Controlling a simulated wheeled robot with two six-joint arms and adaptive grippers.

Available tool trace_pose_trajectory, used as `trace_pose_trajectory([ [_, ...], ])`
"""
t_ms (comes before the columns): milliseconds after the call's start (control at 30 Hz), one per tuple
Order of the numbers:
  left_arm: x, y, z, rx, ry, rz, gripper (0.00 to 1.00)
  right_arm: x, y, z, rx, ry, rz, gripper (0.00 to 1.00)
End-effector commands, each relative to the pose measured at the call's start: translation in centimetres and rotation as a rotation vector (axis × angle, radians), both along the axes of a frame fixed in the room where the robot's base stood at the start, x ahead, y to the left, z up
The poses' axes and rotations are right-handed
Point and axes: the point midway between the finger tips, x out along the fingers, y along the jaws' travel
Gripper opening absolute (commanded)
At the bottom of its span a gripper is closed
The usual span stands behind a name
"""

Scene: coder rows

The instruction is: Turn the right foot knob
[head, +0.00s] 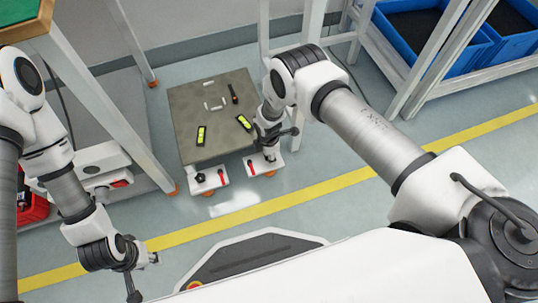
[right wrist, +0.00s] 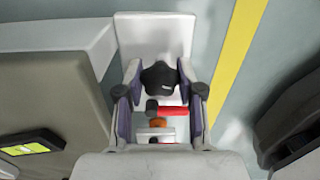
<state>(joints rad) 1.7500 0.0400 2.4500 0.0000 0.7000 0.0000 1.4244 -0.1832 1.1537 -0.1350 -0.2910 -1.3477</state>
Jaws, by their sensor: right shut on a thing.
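The grey, low coder unit (head: 212,115) stands on the floor with two white feet at its front. The right foot (head: 277,163) carries a black knob (right wrist: 160,78), which shows between my fingers in the right wrist view. My right gripper (right wrist: 160,90) points down over this foot and is shut on the knob, one finger on each side. In the head view my right gripper (head: 268,153) largely hides the knob. A red lever (right wrist: 172,111) lies beside the knob. My left gripper (head: 145,277) is open and empty, low at the left, away from the unit.
The left foot (head: 208,187) has its own black knob (head: 200,177) and red lever (head: 221,178). Yellow-green level vials (head: 201,135) sit on the unit's top. White table legs stand to the left; a rack with blue bins (head: 411,35) stands at the right. A yellow floor line (head: 325,187) crosses clear floor.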

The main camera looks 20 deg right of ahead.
Motion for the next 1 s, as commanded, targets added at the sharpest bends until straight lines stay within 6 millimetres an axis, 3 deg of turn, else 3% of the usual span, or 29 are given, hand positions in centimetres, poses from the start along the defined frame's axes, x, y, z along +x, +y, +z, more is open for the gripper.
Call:
trace_pose_trajectory([
  [167, 0.0, 0.0, 0.06, 0.0, 0.0, 0.0, 0.38, 0.25, 0.17, 0.21, 0.002, -0.006, 0.001, 0.02],
  [200, 0.0, 0.0, 0.06, 0.0, 0.0, 0.0, 0.38, 0.25, 0.17, 0.22, 0.002, -0.006, 0.001, 0.41],
  [267, 0.0, 0.0, 0.06, 0.0, 0.0, 0.0, 0.38, 0.24, 0.15, 0.2, 0.002, -0.006, 0.001, 0.62],
  [767, 0.01, 0.0, -0.03, 0.0, 0.0, 0.0, 0.38, 0.33, 0.01, 0.12, 0.001, -0.008, -0.015, 0.63],
  [1000, 0.0, 0.0, -0.47, 0.0, 0.0, 0.0, 0.38, 0.36, -0.03, 0.01, 0.0, -0.011, -0.284, 0.63],
])
